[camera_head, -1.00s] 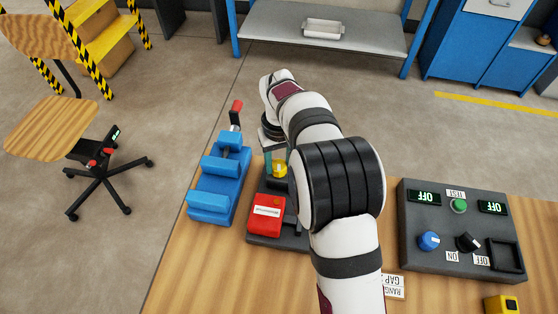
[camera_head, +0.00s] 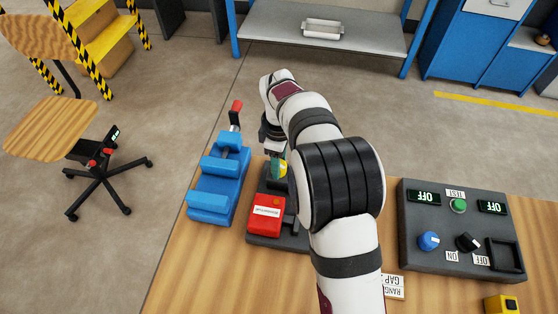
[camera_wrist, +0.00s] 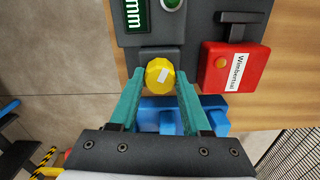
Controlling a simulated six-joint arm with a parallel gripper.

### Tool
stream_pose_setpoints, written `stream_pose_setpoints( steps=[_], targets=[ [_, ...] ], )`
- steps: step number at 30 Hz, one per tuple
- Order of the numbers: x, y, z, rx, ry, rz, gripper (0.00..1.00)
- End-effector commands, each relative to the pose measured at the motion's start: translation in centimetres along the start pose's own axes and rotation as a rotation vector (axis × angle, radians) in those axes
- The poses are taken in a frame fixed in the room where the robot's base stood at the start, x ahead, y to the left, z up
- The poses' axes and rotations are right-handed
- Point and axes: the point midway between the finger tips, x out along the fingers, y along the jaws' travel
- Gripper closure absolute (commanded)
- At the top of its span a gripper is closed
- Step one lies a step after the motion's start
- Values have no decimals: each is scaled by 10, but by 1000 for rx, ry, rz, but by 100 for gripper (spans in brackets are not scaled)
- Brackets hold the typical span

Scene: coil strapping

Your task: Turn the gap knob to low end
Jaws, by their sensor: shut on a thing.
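The yellow gap knob (camera_wrist: 160,75) has a pale pointer mark and sits on the dark grey device (camera_wrist: 150,25). In the wrist view the two green fingers of my gripper (camera_wrist: 160,82) stand one on each side of it, closed on its sides. In the head view the knob (camera_head: 283,168) shows only in part beside the green fingers of my gripper (camera_head: 276,162); my arm covers much of the device. A green display reading "mm" (camera_wrist: 136,14) is on the device, cut off by the frame edge.
A red block (camera_head: 266,213) with a white label sits close to the knob. A blue vise (camera_head: 218,180) stands just left of the device. A control box (camera_head: 460,230) with displays reading OFF is to the right. Bare wooden bench (camera_head: 200,275) lies in front.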

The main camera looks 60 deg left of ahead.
Motion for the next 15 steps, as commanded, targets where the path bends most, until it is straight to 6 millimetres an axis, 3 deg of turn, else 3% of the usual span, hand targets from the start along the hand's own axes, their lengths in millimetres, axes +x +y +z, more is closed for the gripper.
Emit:
stream_pose_setpoints(
  steps=[15],
  targets=[
    [0,0,0,-483,0,-2,100]
  ],
)
